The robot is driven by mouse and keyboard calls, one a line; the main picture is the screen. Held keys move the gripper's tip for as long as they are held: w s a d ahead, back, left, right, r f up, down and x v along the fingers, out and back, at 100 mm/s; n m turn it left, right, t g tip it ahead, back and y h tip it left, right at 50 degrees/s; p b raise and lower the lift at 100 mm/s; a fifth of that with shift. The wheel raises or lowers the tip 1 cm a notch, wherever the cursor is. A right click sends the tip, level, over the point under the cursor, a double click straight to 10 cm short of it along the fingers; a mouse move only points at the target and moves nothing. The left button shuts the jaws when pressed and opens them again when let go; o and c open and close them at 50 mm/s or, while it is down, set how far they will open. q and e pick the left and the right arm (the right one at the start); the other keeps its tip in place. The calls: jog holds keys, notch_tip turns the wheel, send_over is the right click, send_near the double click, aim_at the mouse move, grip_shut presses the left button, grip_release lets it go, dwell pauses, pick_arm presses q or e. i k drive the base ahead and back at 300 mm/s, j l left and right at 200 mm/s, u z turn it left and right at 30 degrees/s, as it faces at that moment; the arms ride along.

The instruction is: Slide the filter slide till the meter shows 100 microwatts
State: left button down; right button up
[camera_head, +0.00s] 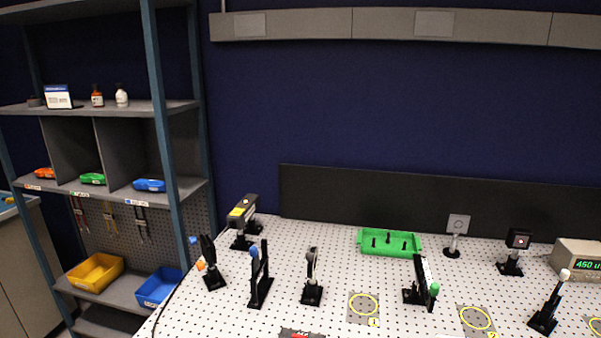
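The meter (577,267) is a beige box at the right edge, cut off by the frame. Its green digits read 450 and the start of a unit. An upright black frame with a blue knob (259,276) stands on the white perforated table, left of the middle. Another black holder with a pale plate and a green knob (421,282) stands right of the middle. I cannot tell for certain which of these is the filter slide. Neither of my grippers is in view.
A black and yellow laser-like box (243,215) stands at the back left of the table (330,238). Other black mounts (312,278) stand in between, and a green tray (389,243) lies at the back. A shelf rack (164,120) with bins stands at the left.

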aim_at(428, 278)
jog(key=z, duration=1.65)
jog(key=k+j+u, duration=0.1)
jog(key=j+u, duration=0.5)
jog(key=j, duration=0.15)
